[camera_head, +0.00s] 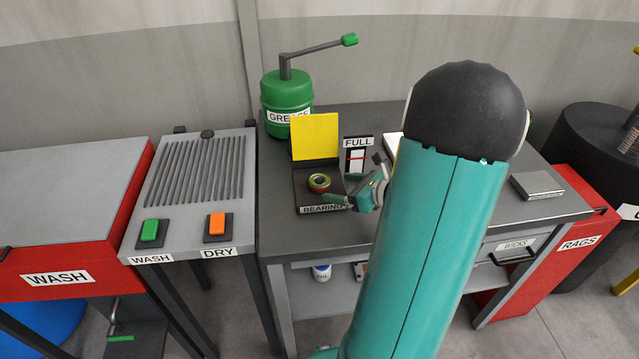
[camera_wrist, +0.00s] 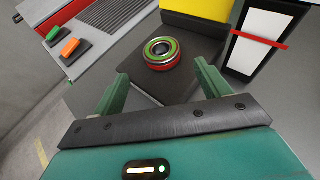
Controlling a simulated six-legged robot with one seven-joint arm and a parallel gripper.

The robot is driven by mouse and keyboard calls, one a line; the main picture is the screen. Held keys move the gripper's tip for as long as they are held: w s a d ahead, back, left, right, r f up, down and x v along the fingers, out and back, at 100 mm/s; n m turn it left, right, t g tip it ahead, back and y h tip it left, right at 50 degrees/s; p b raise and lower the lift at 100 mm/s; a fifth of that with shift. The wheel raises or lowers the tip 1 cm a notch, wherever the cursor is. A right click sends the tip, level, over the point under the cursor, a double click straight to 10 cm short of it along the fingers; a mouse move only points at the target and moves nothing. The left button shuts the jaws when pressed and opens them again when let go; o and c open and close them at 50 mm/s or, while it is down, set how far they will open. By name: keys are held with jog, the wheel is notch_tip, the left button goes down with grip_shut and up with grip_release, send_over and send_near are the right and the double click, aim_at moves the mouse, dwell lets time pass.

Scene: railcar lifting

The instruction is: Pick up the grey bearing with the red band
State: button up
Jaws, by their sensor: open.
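The bearing (camera_head: 319,183) is a small ring with a red band and a green inner face. It lies flat on the dark tray labelled BEARING (camera_head: 303,200), in front of an upright yellow panel (camera_head: 315,137). In the wrist view the bearing (camera_wrist: 161,54) sits beyond my gripper (camera_wrist: 158,82), roughly between the lines of its two green fingers. The fingers are wide apart and empty, and the bearing is apart from them. In the head view my gripper (camera_head: 345,190) is just right of the bearing, partly hidden by my arm.
A green GREASE pot (camera_head: 286,95) with a crank handle stands behind. A FULL gauge (camera_head: 356,158) stands right of the yellow panel. The WASH/DRY stand (camera_head: 190,185) is left of the bench (camera_head: 285,240). A grey flat block (camera_head: 536,185) lies at the bench's right.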

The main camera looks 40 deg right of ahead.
aim_at(324, 183)
jog(key=shift+r+x, duration=0.2)
jog(key=shift+x, duration=2.9)
jog(key=shift+d, duration=0.2)
jog(key=c, duration=1.4)
jog(key=shift+o, duration=0.2)
jog(key=shift+r, duration=0.1)
